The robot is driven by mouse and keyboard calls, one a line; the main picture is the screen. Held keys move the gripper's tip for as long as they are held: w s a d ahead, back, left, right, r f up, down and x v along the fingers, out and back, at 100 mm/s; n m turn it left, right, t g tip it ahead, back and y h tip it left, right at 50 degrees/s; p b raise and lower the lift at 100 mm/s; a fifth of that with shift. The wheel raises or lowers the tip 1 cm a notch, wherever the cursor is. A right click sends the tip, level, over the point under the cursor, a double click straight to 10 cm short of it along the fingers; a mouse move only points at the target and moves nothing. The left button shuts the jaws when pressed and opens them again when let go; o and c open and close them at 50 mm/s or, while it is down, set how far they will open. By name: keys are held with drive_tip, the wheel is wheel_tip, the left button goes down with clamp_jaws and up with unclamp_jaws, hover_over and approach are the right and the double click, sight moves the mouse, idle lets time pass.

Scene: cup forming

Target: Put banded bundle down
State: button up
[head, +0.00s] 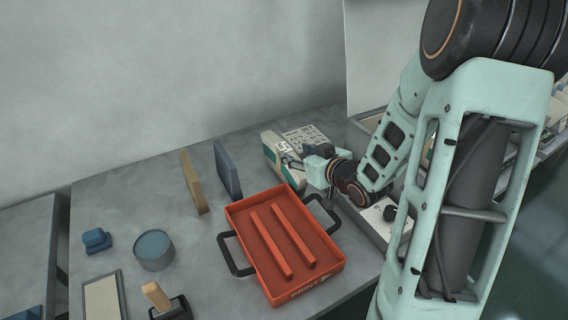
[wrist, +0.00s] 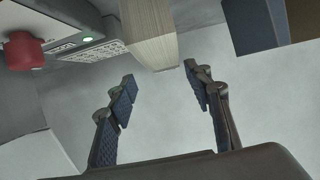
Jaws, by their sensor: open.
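My gripper (head: 312,158) is at the back of the table, beside what looks like the banded bundle (head: 281,164), a pale block with a teal band. In the wrist view my gripper (wrist: 159,77) is open, with nothing between the fingers. A pale block with fine layered lines (wrist: 150,32), which seems to be the same bundle, is beyond the fingertips and apart from them. My arm and gripper hide part of that area in the head view, so I cannot tell what exactly the bundle rests on.
An orange tray (head: 335,266) with two ridges and black handles stands in front of my gripper. A tan board (head: 193,183) and a blue board (head: 228,169) stand upright to the left. A keypad machine (wrist: 90,48) with a red knob (wrist: 24,51) is close by.

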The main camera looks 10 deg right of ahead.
sight(286, 149)
drive_tip(key=x, duration=0.6)
drive_tip(key=shift+a+f, duration=0.1)
drive_tip(key=shift+a, duration=0.35)
clamp_jaws()
